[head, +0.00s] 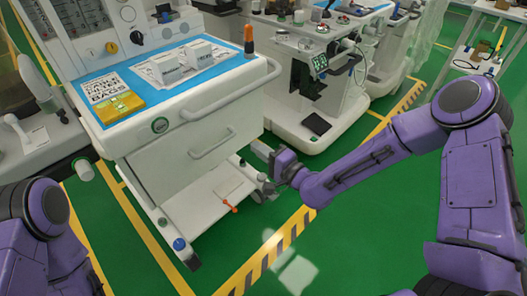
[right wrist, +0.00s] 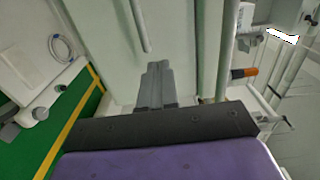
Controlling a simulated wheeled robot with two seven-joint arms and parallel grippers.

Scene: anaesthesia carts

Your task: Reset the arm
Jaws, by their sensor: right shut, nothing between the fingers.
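My right arm, purple, reaches in from the right in the head view. Its gripper (head: 264,156) is beside the right side of the near anaesthesia cart (head: 185,150), below the worktop's level. In the right wrist view the two grey fingers of the right gripper (right wrist: 156,72) are together and empty, in front of the pale cart surface (right wrist: 105,35). Whether the fingertips touch the cart cannot be told. My left arm shows only as a purple part at the lower left of the head view. My left gripper is out of view.
A second cart (head: 305,95) stands behind my right gripper. Green floor (head: 345,215) with yellow-black tape (head: 272,252) is open in front.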

